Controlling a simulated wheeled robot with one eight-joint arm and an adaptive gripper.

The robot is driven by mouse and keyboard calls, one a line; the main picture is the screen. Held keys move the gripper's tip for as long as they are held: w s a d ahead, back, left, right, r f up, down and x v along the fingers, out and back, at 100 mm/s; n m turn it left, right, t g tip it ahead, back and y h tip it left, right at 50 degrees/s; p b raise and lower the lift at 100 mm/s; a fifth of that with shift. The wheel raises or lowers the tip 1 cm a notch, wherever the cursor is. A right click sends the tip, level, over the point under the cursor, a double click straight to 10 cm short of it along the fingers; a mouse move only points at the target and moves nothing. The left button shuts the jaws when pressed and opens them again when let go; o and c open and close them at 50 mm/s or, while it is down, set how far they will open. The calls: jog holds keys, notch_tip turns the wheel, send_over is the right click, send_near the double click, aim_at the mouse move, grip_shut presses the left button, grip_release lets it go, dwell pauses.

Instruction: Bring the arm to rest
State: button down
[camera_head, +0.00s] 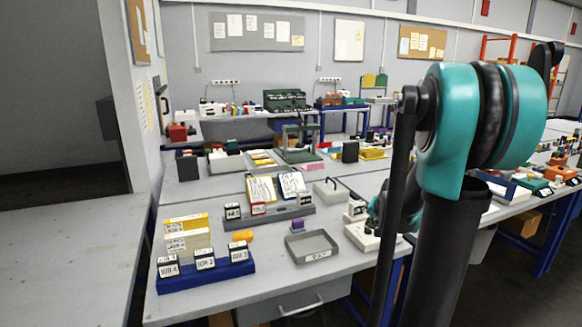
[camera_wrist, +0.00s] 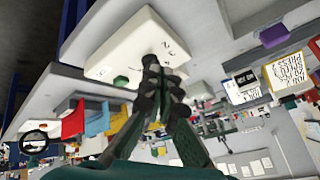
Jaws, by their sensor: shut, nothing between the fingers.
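My gripper (camera_wrist: 155,68) is shut and empty in the wrist view. Its dark fingertips show in front of a white box (camera_wrist: 115,42) with dark marks on it and a green knob (camera_wrist: 121,81) beside the fingers. Whether the tips touch the box cannot be told. In the head view my teal and black arm (camera_head: 450,135) is folded at the right. It hides most of the gripper, which is low behind the arm, near the white box (camera_head: 360,237) at the table's right edge.
The grey table (camera_head: 225,290) holds a blue rack (camera_head: 205,276) with labelled blocks, an orange item (camera_head: 242,235), a purple block (camera_head: 298,225) and a grey tray (camera_head: 312,246). Paper cards stand in a grey holder (camera_head: 272,217).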

jog(key=s+a+f+n+g, duration=0.1)
jog(key=s+a+f+n, duration=0.1)
jog(key=s, duration=0.7)
jog(key=s+a+f+n+g, duration=0.1)
jog(key=s+a+f+n, duration=0.1)
jog(key=s+a, duration=0.3)
jog(key=s+a+f+n+g, duration=0.1)
jog(key=s+a+f+n, duration=0.1)
jog(key=s, duration=1)
notch_tip(320, 180, down, 2)
jog(key=shift+s+a+f+n, duration=0.1)
jog(key=shift+s+a+n, duration=0.25)
jog(key=shift+a, duration=0.4)
jog(key=c, duration=2.3)
grip_release()
